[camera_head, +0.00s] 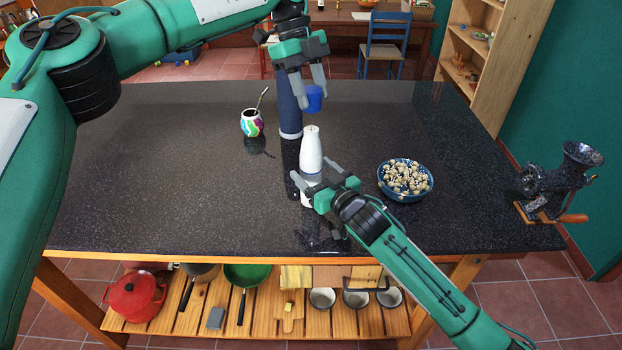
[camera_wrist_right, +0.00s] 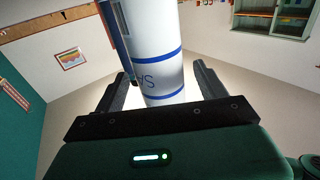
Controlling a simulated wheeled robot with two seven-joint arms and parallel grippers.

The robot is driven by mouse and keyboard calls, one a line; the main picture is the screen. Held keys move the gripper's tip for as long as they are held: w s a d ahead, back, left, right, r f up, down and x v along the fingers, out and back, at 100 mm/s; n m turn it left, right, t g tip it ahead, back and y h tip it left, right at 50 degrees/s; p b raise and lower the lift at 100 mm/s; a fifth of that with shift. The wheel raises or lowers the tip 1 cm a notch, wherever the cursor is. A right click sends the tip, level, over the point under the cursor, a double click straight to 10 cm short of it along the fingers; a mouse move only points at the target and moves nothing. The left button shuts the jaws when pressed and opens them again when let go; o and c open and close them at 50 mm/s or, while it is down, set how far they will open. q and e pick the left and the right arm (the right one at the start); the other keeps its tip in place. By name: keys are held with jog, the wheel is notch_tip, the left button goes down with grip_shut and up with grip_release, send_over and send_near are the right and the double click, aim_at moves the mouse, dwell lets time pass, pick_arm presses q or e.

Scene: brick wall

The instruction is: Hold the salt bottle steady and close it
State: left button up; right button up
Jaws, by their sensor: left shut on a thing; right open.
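The white salt bottle (camera_head: 311,152) stands upright on the dark counter, its narrow top bare. In the right wrist view the bottle (camera_wrist_right: 158,45) shows blue bands and part of its lettering. My right gripper (camera_head: 310,190) is open, with its fingers on either side of the bottle's lower part; I cannot tell whether they touch it. My left gripper (camera_head: 306,86) is above and is shut on the blue cap (camera_head: 313,100). The cap is held in the air over the bottle's top, apart from it.
A tall dark blue bottle-like object (camera_head: 289,115) stands close behind the salt bottle. A blue bowl (camera_head: 405,196) of small pale items is to the right, a colourful mate cup (camera_head: 251,124) to the left. A grinder (camera_head: 560,180) sits at the right edge. The left counter is clear.

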aim_at(314, 130)
jog(key=shift+w+a, duration=0.4)
jog(key=shift+w, duration=0.1)
jog(key=shift+c, duration=0.4)
jog(key=c, duration=1.4)
pick_arm(q)
jog(key=shift+f, duration=2.35)
jog(key=shift+f, duration=0.9)
jog(key=shift+f, duration=0.55)
